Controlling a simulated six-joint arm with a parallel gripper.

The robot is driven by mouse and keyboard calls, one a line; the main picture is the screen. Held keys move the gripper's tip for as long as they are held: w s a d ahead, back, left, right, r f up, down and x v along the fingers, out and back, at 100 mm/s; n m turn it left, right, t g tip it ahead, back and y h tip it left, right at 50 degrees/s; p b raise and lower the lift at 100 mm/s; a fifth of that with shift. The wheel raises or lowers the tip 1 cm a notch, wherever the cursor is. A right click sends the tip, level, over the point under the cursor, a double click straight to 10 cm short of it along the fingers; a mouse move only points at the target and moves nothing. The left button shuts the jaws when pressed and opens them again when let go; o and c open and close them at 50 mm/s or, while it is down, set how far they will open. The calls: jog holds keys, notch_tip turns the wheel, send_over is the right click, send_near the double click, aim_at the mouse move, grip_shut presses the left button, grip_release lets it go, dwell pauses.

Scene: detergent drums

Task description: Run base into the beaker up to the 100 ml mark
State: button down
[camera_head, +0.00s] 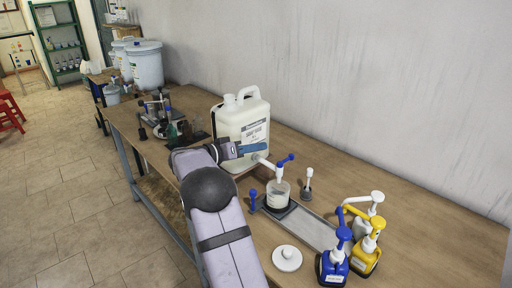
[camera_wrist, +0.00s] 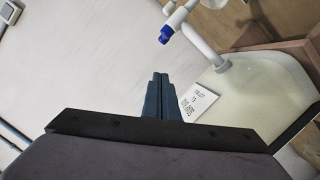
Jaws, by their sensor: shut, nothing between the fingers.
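The drum (camera_head: 243,120), a pale jerrycan with a white label, stands on the bench; its label reads soap base in the wrist view (camera_wrist: 258,95). A white tap (camera_head: 270,165) with a blue lever (camera_head: 286,159) juts from its lower front; the lever also shows in the wrist view (camera_wrist: 165,36). The clear beaker (camera_head: 278,194) stands below the tap on a dark base. It seems to hold some pale liquid; its marks are too small to read. My gripper (camera_head: 264,147) is shut and empty, beside the drum's front, close to the lever but apparently not touching it.
Blue (camera_head: 332,265), yellow (camera_head: 367,255) and white (camera_head: 362,222) pump bottles stand at right. A grey tray (camera_head: 320,235) lies near the beaker, a white round lid (camera_head: 287,258) in front. Lab gear (camera_head: 160,120) and white tubs (camera_head: 146,65) stand behind at left.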

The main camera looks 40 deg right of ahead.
jog(key=p, duration=0.4)
send_over(291, 158)
jog(key=w+a, duration=0.4)
jog(key=f, duration=0.1)
jog(key=shift+s+f+p, duration=0.3)
jog(key=shift+s+f, duration=0.05)
jog(key=shift+f, duration=0.3)
jog(key=shift+s+f+p, duration=0.25)
jog(key=shift+s+f, duration=0.05)
jog(key=shift+f, duration=0.35)
jog(key=shift+s+f+p, duration=0.3)
jog(key=shift+s+f, duration=0.05)
jog(key=shift+f, duration=0.3)
jog(key=shift+f+b, duration=0.1)
jog(key=shift+b, duration=0.25)
jog(key=g+b, duration=0.1)
jog(key=b, duration=0.3)
jog(key=f+m+b, duration=0.1)
jog(key=b, duration=0.3)
jog(key=shift+s+f+m+g, duration=0.15)
jog(key=shift+s+m+g, duration=0.15)
jog(key=shift+s+g, duration=0.1)
jog(key=shift+b, duration=0.55)
jog(key=shift+r+b, duration=0.25)
jog(key=shift+b, duration=0.05)
jog(key=shift+a, duration=0.15)
